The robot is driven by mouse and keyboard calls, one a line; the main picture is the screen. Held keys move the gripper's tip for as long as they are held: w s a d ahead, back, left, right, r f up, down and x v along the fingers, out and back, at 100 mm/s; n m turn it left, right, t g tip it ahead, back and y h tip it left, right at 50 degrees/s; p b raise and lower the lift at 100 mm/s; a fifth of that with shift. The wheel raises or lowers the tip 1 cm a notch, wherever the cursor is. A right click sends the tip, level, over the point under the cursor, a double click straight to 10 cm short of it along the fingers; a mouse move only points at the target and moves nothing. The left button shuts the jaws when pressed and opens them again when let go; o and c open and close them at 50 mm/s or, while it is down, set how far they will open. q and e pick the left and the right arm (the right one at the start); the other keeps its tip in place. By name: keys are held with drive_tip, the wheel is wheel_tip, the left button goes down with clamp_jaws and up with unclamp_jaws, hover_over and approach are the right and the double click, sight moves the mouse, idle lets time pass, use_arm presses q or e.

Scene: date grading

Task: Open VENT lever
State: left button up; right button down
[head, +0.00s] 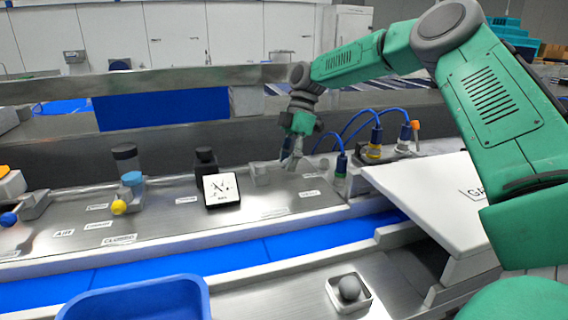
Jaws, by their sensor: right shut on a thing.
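My right gripper (291,162) reaches down over the steel panel from the upper right. Its fingers are closed beside a small pale grey block (261,174). What is between the fingers is too small and covered to make out; it may be a lever handle at that block. Small white labels lie on the panel near it, too blurred to read, so I cannot confirm which one says VENT. A lever with a yellow ball (119,207) and one with a blue ball (8,219) stand further left. My left gripper is not in view.
A tilted black-and-white display (221,190) stands left of the gripper. Blue-cabled connectors (341,164) stand close on its right. A white lid (425,190) lies right. A blue channel (250,252), a blue bin (135,298) and a small tray with a dark ball (349,289) are in front.

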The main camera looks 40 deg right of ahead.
drive_tip(key=shift+w+d+r, duration=0.1)
drive_tip(key=shift+w+r, duration=0.2)
drive_tip(key=shift+r, duration=0.2)
drive_tip(key=c, duration=1.4)
unclamp_jaws()
drive_tip(key=shift+o, duration=0.5)
drive_tip(key=shift+s+d+f, duration=0.15)
drive_tip(key=shift+s, duration=0.05)
drive_tip(key=shift+d+f, duration=0.1)
drive_tip(key=shift+d, duration=0.05)
drive_tip(key=v, duration=1.2)
drive_tip(key=shift+d, duration=0.15)
drive_tip(key=shift+s, duration=0.1)
